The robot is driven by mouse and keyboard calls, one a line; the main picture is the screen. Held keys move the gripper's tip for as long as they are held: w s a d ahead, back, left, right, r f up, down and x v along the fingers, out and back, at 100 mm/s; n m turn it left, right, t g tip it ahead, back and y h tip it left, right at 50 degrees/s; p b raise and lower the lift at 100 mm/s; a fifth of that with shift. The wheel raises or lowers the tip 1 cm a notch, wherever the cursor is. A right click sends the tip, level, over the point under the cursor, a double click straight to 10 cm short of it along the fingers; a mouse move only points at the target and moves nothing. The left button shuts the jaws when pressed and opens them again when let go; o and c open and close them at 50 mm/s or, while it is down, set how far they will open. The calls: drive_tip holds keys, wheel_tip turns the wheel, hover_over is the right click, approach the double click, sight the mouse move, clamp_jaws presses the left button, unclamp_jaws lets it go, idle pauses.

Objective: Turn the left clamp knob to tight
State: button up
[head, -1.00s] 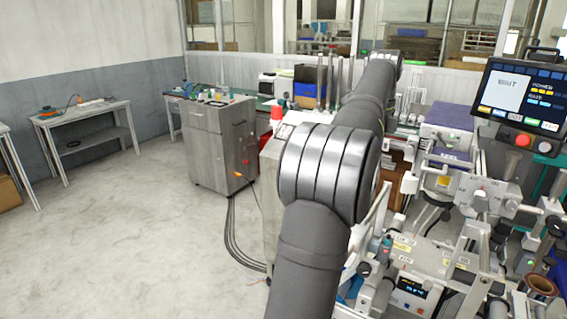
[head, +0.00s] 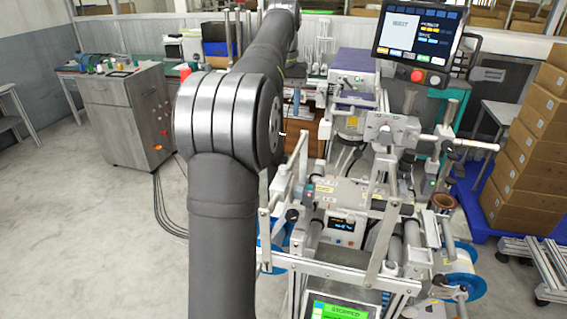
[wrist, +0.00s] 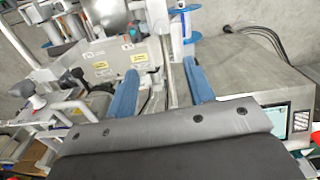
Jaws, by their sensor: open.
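My gripper (wrist: 160,67) shows in the wrist view with two blue fingers apart and nothing between them. The reel machine (head: 345,195) stands right of my arm in the head view. A pale machine housing with yellow labels (wrist: 98,67) lies beyond the left finger in the wrist view, with a small teal and red control (wrist: 128,43) on it. A dark round knob (head: 292,214) sits at the machine's left side in the head view. I cannot tell which part is the left clamp knob. My gripper is not visible in the head view.
A touch screen (head: 418,34) with a red button stands above the machine. Cardboard boxes (head: 535,130) are stacked on a blue pallet at the right. A grey cabinet (head: 125,115) stands at the left with cables on the floor.

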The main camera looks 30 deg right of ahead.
drive_tip(key=n, duration=1.5)
approach(284, 167)
wheel_tip(284, 167, down, 8)
drive_tip(key=shift+f, duration=0.2)
drive_tip(key=c, duration=1)
